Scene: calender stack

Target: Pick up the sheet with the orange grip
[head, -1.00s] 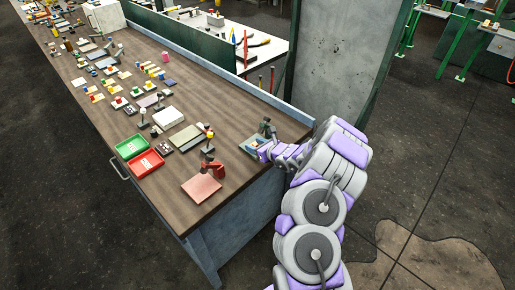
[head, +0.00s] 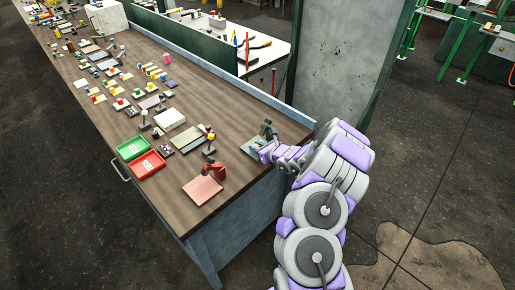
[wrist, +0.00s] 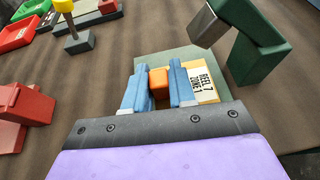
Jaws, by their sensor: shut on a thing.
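The sheet (wrist: 208,82) is a flat pale orange-yellow piece with a printed label, lying on a grey-green plate (wrist: 180,58) in the wrist view. Its orange grip (wrist: 158,80) is a small block standing between my two blue fingers. My gripper (wrist: 158,85) is shut on the orange grip, one finger on each side. In the head view my gripper (head: 263,152) is low over the plate at the near right end of the bench. The near part of the sheet is hidden behind my gripper body.
A dark green angled arm (wrist: 262,45) stands close at the plate's right side. A red stand (head: 212,170) with a pink plate (head: 202,190) lies nearer the bench front. Red (head: 147,164) and green trays (head: 132,147) and many small parts lie farther left on the bench (head: 185,215).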

